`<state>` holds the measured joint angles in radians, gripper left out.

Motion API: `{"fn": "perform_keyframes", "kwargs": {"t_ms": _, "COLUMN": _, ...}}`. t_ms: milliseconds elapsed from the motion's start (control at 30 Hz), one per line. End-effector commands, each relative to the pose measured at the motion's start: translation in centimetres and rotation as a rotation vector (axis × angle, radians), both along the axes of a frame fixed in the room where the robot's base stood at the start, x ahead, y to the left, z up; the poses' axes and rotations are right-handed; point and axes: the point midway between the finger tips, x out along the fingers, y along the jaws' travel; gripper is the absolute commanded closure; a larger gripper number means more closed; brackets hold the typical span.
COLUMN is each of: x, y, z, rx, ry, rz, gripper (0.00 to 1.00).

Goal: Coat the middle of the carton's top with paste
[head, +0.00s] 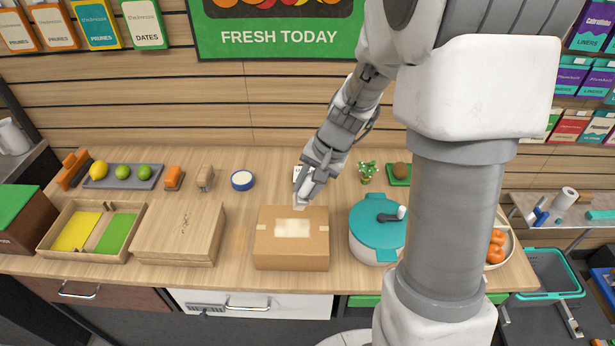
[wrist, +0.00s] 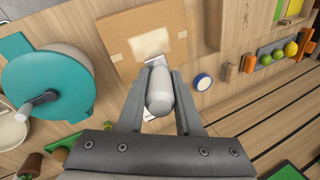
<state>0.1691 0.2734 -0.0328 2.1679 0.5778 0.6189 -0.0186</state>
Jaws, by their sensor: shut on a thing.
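The brown cardboard carton (head: 268,252) stands on the counter with tape tabs at its sides. A pale cream patch of paste (head: 292,228) covers the middle of its top, and it also shows in the wrist view (wrist: 151,43). My gripper (head: 305,180) is shut on a tool with a thick pale grey handle (wrist: 161,95) and a flat light end (wrist: 156,61). The tool's end is at the carton's far edge, beside the patch; whether it touches the carton I cannot tell. A blue bowl (head: 242,180) with white contents stands behind and left of the carton.
A teal-lidded pot (head: 376,220) stands close right of the carton. A wooden box (head: 180,232) and a tray with yellow and green sections (head: 64,253) are at left. A fruit tray (head: 122,184), an orange block (head: 174,177) and a small plant (head: 367,172) line the back.

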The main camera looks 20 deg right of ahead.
Motion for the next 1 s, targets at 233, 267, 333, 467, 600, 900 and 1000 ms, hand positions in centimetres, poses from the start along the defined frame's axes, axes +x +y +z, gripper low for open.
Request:
{"fn": "perform_keyframes", "kwargs": {"t_ms": 233, "x": -0.2, "y": -0.1, "z": 2.0, "rx": 0.0, "ry": 0.0, "rz": -0.164, "gripper": 1.0}}
{"fn": "perform_keyframes", "kwargs": {"t_ms": 267, "x": -0.2, "y": -0.2, "z": 2.0, "rx": 0.001, "ry": 0.001, "rz": -0.171, "gripper": 1.0}}
{"fn": "perform_keyframes", "kwargs": {"t_ms": 333, "x": -0.2, "y": -0.2, "z": 1.8, "rx": 0.0, "ry": 0.002, "rz": -0.178, "gripper": 1.0}}
{"fn": "perform_keyframes", "kwargs": {"t_ms": 467, "x": -0.2, "y": -0.2, "z": 0.7, "rx": 0.001, "ry": 0.002, "rz": -0.179, "gripper": 1.0}}
{"fn": "perform_keyframes", "kwargs": {"t_ms": 600, "x": -0.2, "y": -0.2, "z": -1.0, "rx": 0.0, "ry": 0.003, "rz": -0.177, "gripper": 1.0}}
{"fn": "perform_keyframes", "kwargs": {"t_ms": 900, "x": -0.2, "y": -0.2, "z": -2.9, "rx": 0.0, "ry": 0.002, "rz": -0.176, "gripper": 1.0}}
{"fn": "perform_keyframes", "kwargs": {"t_ms": 1000, "x": -0.2, "y": -0.2, "z": -2.8, "rx": 0.0, "ry": 0.002, "rz": -0.176, "gripper": 1.0}}
